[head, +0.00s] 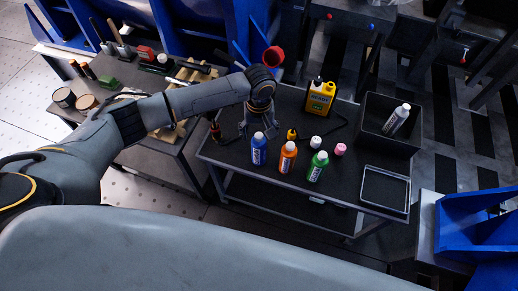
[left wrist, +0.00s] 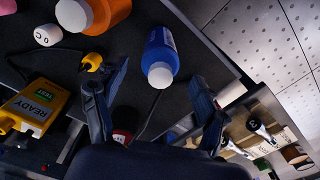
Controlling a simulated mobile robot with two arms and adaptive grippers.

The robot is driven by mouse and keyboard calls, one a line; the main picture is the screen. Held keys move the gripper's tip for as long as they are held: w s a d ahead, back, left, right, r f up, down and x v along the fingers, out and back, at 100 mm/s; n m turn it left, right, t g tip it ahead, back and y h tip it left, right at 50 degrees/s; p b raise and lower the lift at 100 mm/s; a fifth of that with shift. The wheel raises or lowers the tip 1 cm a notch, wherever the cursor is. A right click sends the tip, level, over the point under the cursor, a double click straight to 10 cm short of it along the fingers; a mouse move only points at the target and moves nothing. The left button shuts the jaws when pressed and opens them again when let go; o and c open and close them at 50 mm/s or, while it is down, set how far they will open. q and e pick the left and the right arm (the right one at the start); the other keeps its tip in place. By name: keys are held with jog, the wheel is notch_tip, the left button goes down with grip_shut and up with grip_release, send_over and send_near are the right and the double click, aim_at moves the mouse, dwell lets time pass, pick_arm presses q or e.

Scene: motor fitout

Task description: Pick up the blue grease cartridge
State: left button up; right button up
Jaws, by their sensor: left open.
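The blue grease cartridge (head: 259,152), with a white cap, stands near the front left of the dark work table. My left gripper (head: 257,127) is right behind it and just above. In the left wrist view the blue cartridge (left wrist: 163,50) shows between and beyond the two spread fingers of the left gripper (left wrist: 158,78). The gripper is open and empty, and I see no finger closed on the cartridge. My right gripper is not in view.
An orange bottle (head: 287,158) and a green bottle (head: 317,167) stand right of the cartridge. Behind are a yellow tester (head: 320,98), a white cap and a pink cap. A dark bin (head: 377,140) holds a grey bottle. An empty tray (head: 385,188) lies front right.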

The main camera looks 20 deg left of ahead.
aim_at(259, 149)
pick_arm(q)
jog(key=shift+f, duration=1.6)
jog(key=shift+s, duration=0.1)
jog(key=shift+c, duration=0.4)
jog(key=shift+r, duration=0.1)
grip_shut()
